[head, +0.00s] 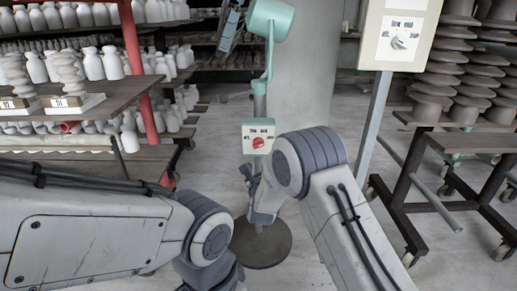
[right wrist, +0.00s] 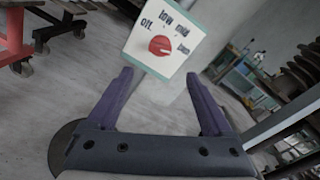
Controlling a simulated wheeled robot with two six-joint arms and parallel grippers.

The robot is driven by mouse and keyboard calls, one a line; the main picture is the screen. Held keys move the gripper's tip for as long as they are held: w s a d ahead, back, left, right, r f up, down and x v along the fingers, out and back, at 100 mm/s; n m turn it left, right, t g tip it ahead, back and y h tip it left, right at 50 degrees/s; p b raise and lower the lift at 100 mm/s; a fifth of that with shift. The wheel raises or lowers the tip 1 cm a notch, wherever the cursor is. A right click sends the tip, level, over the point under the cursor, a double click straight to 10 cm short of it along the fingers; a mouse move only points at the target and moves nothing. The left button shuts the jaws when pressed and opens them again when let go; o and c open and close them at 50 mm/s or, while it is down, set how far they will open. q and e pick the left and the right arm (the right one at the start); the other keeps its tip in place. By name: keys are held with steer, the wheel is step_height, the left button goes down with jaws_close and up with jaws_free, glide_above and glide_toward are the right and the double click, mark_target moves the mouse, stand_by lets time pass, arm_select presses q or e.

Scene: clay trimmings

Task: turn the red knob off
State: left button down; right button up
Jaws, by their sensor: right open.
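The red knob (head: 260,142) sits on a small pale panel (head: 247,128) with a teal edge, on a stand in the middle of the head view. The panel has "off" at its left and other setting words around the knob. In the right wrist view the red knob (right wrist: 162,46) shows ahead, beyond the fingertips; I cannot tell its exact setting. My right gripper (right wrist: 158,76) is open and empty, its two purple fingers apart and short of the panel. In the head view my right gripper (head: 250,173) is below the panel, partly hidden by my arm. My left gripper is out of view.
A second panel (head: 376,45) with a grey knob (head: 404,42) stands at the upper right on a post. A teal lamp-like head (head: 269,20) is above the red knob's panel. Pottery shelves (head: 100,95) fill the left, and a wheeled rack (head: 460,142) stands right.

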mark_target(258, 146)
steer(key=shift+m+t, duration=0.3)
steer(key=shift+m, duration=0.4)
steer(key=w, duration=0.3)
steer(key=w+b, duration=0.1)
steer(key=w, duration=0.3)
steer(key=w+b, duration=0.1)
steer(key=w, duration=0.2)
steer(key=shift+w+a, duration=0.3)
steer(key=shift+w, duration=0.05)
jaws_close()
